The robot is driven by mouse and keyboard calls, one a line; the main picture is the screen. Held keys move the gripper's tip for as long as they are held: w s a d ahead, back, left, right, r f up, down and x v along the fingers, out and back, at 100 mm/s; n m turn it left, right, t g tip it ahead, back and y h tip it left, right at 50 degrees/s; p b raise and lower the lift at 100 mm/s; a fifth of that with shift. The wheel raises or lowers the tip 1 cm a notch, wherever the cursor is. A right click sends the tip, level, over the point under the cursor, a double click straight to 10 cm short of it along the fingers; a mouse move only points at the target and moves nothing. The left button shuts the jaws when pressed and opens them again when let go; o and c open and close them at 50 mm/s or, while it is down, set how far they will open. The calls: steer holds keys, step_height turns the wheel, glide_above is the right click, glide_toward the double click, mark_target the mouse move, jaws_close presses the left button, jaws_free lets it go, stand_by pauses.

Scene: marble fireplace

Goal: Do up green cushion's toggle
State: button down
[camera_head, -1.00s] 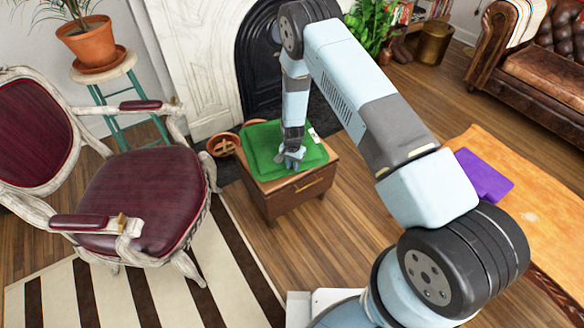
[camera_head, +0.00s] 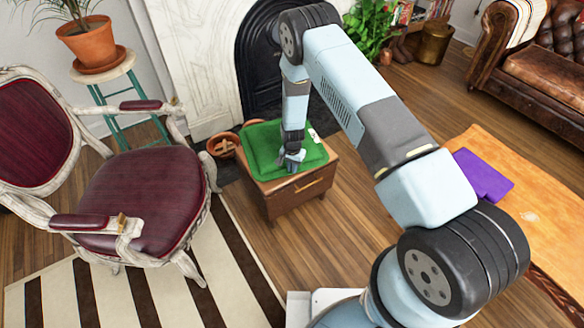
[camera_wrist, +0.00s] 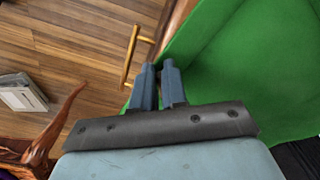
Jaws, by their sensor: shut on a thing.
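The green cushion (camera_head: 262,148) lies flat on top of a small wooden cabinet. My gripper (camera_head: 291,163) points down at the cushion's near right part. In the wrist view the green cushion (camera_wrist: 245,75) fills the right side, and my gripper (camera_wrist: 158,68) has its two fingertips close together at the cushion's edge. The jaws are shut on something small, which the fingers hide. I cannot make out the toggle itself in either view.
The wooden cabinet (camera_head: 290,200) has a brass handle (camera_wrist: 131,55) on its front. A burgundy armchair (camera_head: 145,205) stands close on the left. A terracotta pot (camera_head: 222,145) sits beside the cabinet. An orange table (camera_head: 530,205) with a purple cloth (camera_head: 484,174) is at the right.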

steer(key=shift+n, duration=0.4)
steer(key=n, duration=0.3)
steer(key=shift+d+n, duration=0.35)
steer(key=shift+n, duration=0.05)
steer(key=shift+d+n, duration=0.15)
steer(key=shift+n, duration=0.95)
steer(key=shift+d+n, duration=0.1)
steer(key=shift+n, duration=1)
steer(key=c, duration=1.4)
jaws_free()
steer(key=shift+c, duration=0.2)
steer(key=shift+r, duration=0.15)
step_height(320, 180, up, 13)
steer(key=shift+r, duration=0.2)
